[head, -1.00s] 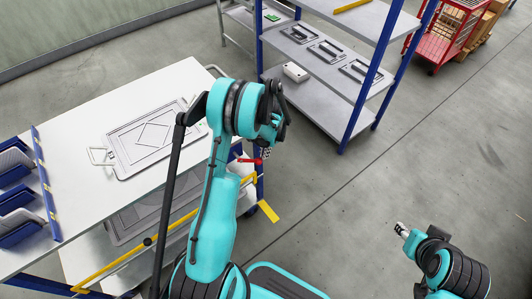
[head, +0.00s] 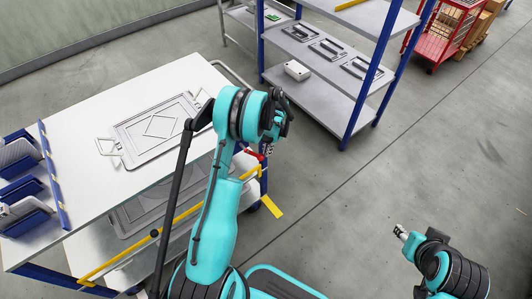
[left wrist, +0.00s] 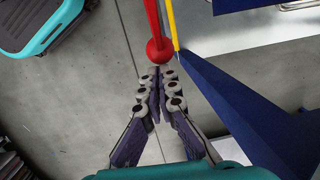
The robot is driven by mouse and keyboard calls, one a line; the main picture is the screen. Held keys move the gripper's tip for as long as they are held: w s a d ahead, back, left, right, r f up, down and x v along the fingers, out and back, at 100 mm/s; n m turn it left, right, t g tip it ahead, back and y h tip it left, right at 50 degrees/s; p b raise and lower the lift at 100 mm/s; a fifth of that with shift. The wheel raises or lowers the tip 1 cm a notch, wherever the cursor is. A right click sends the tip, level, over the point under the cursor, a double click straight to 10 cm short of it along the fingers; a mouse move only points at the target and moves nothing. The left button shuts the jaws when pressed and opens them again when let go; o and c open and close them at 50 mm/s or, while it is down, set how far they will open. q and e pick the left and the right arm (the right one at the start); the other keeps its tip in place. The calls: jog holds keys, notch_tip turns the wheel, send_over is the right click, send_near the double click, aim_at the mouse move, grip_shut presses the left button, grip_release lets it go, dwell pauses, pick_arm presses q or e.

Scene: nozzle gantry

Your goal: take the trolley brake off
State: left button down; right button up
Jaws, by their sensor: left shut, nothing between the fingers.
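The trolley (head: 85,95) has a white top, blue posts and a yellow-edged lower shelf at the left. Its red brake lever (head: 252,154) sits near the corner post; in the left wrist view the lever's round red knob (left wrist: 158,50) is just beyond the fingertips. My left gripper (head: 270,149) is at the lever, and the left wrist view shows its fingers (left wrist: 158,80) shut with nothing between them. Whether they touch the knob I cannot tell. My right gripper (head: 401,232) is over the floor at lower right, its fingers too small to judge.
A grey tray with white handles (head: 125,138) lies on the trolley top, with blue bins (head: 25,215) at the left. A blue-posted shelf rack (head: 345,120) stands behind. A red cage cart (head: 440,40) is at upper right. The floor between is clear.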

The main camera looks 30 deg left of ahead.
pick_arm(q)
jog(key=shift+s+a+f+b, duration=0.2)
jog(key=shift+s+f+b, duration=0.15)
jog(key=shift+f, duration=0.25)
jog(key=shift+s+a+f+b, duration=0.2)
jog(key=shift+s+f, duration=0.15)
jog(key=shift+f, duration=0.25)
jog(key=shift+s+a+f, duration=0.3)
jog(key=shift+s+f, duration=0.2)
jog(key=shift+s, duration=0.3)
jog(key=shift+s+a+f, duration=0.3)
jog(key=shift+s+f, duration=0.15)
jog(key=shift+s, duration=0.35)
pick_arm(e)
jog(key=shift+f, duration=0.85)
pick_arm(q)
jog(key=w+d+r+p, duration=0.3)
jog(key=w+d+r, duration=0.2)
jog(key=w, duration=0.5)
jog(key=shift+w+d+r+p, duration=0.15)
jog(key=shift+d+p, duration=0.2)
jog(key=shift+d, duration=0.05)
pick_arm(e)
jog(key=r, duration=0.2)
jog(key=w+r, duration=0.1)
jog(key=r, duration=0.1)
jog(key=shift+d, duration=0.2)
